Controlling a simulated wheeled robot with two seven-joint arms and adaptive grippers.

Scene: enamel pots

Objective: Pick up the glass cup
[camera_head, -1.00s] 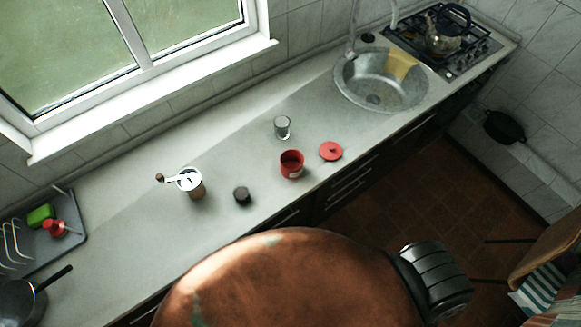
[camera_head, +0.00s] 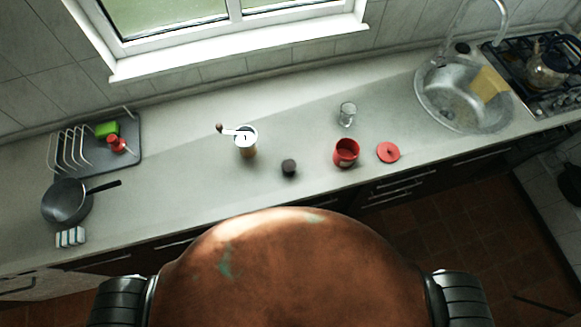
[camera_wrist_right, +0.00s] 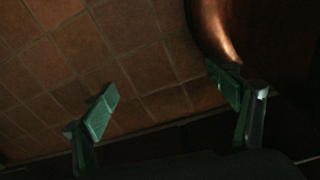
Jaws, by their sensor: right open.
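The glass cup (camera_head: 347,114) is clear and stands upright on the grey counter (camera_head: 200,195), right of centre in the head view. It is behind the open red canister (camera_head: 346,152) and left of the sink. My right gripper (camera_wrist_right: 170,105) shows only in the right wrist view. Its two green-padded fingers are wide apart with nothing between them, over the brown tiled floor. It is away from the cup, which does not show in that view. My left gripper is not in any view.
A red lid (camera_head: 388,152) lies beside the canister. A pan (camera_head: 66,203) and dish rack (camera_head: 128,150) are far left. The sink (camera_head: 462,97) is right. Counter space left of the cup is clear.

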